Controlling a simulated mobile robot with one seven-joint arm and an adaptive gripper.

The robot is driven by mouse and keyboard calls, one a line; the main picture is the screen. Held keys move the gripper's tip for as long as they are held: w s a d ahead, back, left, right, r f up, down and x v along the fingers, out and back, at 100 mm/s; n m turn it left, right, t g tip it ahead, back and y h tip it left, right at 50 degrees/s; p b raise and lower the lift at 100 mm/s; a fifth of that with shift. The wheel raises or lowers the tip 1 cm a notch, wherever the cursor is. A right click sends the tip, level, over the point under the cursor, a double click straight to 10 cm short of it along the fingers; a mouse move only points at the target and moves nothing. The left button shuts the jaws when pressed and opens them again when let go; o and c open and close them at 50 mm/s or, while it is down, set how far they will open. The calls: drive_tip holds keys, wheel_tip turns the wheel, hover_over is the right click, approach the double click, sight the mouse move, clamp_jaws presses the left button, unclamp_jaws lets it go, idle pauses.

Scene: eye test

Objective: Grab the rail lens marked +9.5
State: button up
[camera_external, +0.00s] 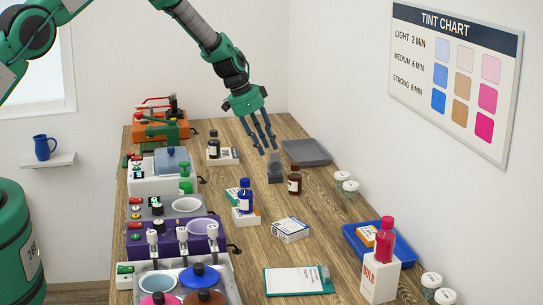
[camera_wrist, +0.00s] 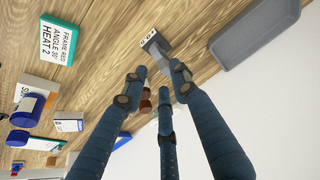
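My gripper (camera_external: 266,144) has three dark blue fingers, spread apart with nothing held between them. It hangs over the far part of the wooden table, fingers pointing down. The label's marking is too small to read surely, so I cannot tell whether this is the +9.5 rail lens. No other lens is clearly seen.
A brown bottle (camera_external: 294,182) stands close by on the right, with a grey tray (camera_external: 306,152) behind. A dark bottle (camera_external: 213,147) on a box is to the left. Tinting machines (camera_external: 172,208) line the left edge. A blue tray (camera_external: 352,232) lies right front. Mid-table wood is partly clear.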

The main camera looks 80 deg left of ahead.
sight(273, 160)
drive_tip(key=shift+x, duration=1.15)
drive_tip(key=shift+f, duration=0.1)
drive_tip(key=shift+p+x, duration=0.3)
drive_tip(key=shift+x, duration=2.35)
drive_tip(key=shift+w, duration=0.1)
drive_tip(key=shift+c, duration=0.5)
clamp_jaws()
